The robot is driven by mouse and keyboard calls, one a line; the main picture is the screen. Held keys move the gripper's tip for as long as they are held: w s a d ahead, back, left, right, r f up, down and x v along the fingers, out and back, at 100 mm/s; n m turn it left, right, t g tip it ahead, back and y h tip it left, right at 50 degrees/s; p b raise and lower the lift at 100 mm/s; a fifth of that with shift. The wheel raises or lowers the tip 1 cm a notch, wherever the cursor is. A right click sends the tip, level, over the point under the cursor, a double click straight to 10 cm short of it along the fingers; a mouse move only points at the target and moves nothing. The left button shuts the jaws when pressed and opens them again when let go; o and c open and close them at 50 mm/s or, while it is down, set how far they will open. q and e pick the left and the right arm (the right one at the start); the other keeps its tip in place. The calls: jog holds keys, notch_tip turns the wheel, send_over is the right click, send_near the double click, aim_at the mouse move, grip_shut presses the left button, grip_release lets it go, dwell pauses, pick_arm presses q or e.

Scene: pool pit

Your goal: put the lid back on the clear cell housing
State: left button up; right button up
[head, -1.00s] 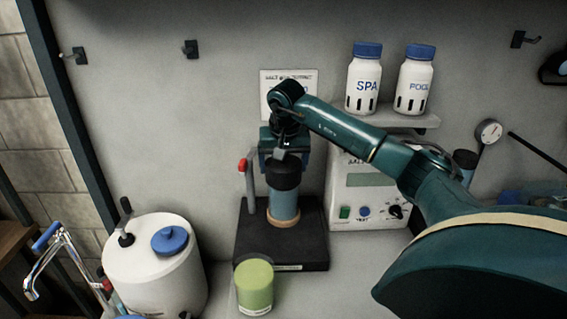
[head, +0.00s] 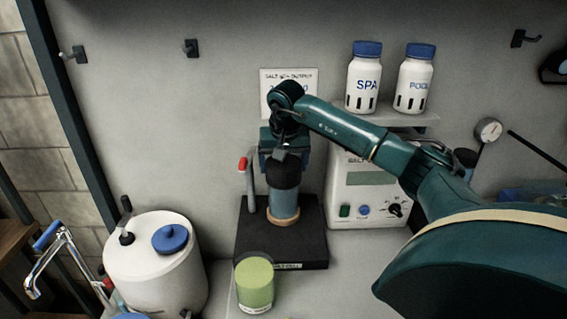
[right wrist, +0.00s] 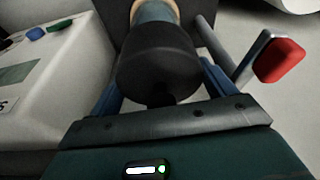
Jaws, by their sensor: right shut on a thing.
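The clear cell housing (head: 284,204) is a bluish see-through cylinder with a tan ring at its foot, upright on a black stand (head: 310,240). The black lid (head: 284,174) is at the housing's top end, in line with it, with no clear gap. My right gripper (head: 284,158) comes from above and is shut on the lid. In the right wrist view the lid (right wrist: 158,70) sits between the two fingers, with a bit of the housing (right wrist: 155,12) beyond it. The lid hides the housing's rim, so I cannot tell how fully it is seated. My left gripper is not in view.
A red-tipped lever (head: 243,164) stands close left of the gripper. A white meter box (head: 365,212) is close on the right. A green jar (head: 255,286) stands in front of the stand, and a white drum (head: 150,270) is at left. SPA (head: 363,80) and POOL bottles are on a shelf.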

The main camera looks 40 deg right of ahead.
jog(key=o, duration=0.9)
jog(key=shift+r, duration=0.1)
jog(key=shift+r, duration=3.4)
jog(key=shift+c, duration=0.4)
grip_shut()
